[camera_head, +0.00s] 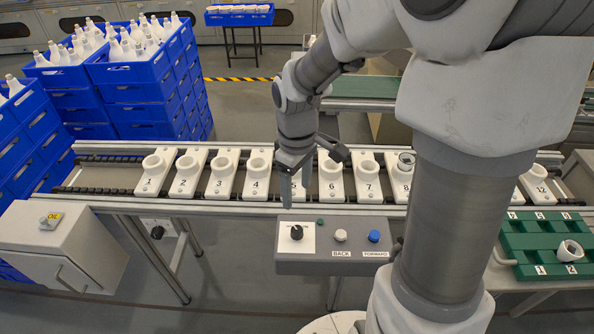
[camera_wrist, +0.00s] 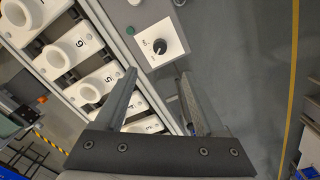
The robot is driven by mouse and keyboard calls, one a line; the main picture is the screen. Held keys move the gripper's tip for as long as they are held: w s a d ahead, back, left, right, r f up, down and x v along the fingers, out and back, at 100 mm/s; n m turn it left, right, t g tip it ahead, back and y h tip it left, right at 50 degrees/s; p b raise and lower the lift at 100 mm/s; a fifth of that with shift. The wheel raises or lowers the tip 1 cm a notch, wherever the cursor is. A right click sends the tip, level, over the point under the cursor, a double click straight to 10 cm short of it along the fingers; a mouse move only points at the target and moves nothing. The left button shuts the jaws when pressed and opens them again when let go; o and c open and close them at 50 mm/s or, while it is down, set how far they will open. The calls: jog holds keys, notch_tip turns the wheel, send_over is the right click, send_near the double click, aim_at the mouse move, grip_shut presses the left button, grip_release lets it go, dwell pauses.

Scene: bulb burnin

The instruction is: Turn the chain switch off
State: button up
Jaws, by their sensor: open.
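The chain switch appears to be the black rotary knob (camera_head: 297,232) on a white plate at the left end of the grey control box (camera_head: 330,265). The knob (camera_wrist: 160,46) also shows in the wrist view, just past and roughly between the fingertips. In the wrist view my gripper (camera_wrist: 160,76) is open, with nothing between the fingers. It partly hides the socket numbered 5 in the head view.
A green lamp (camera_head: 320,222), a white BACK button (camera_head: 340,235) and a blue FORWARD button (camera_head: 374,236) sit right of the knob. Numbered white sockets (camera_head: 258,170) line the conveyor behind. A green tray (camera_head: 530,240) stands right, a grey cabinet (camera_head: 60,240) left.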

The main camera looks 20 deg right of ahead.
jog(key=shift+r, duration=1.55)
jog(key=shift+r, duration=0.1)
jog(key=s+r+m+t+p, duration=0.3)
jog(key=s+r+m+t, duration=0.2)
jog(key=s+r, duration=0.8)
jog(key=shift+s+d+r+m+t+p, duration=0.3)
jog(key=shift+d+r+m+p, duration=0.1)
jog(key=shift+r+m, duration=1.1)
jog(key=shift+r, duration=0.1)
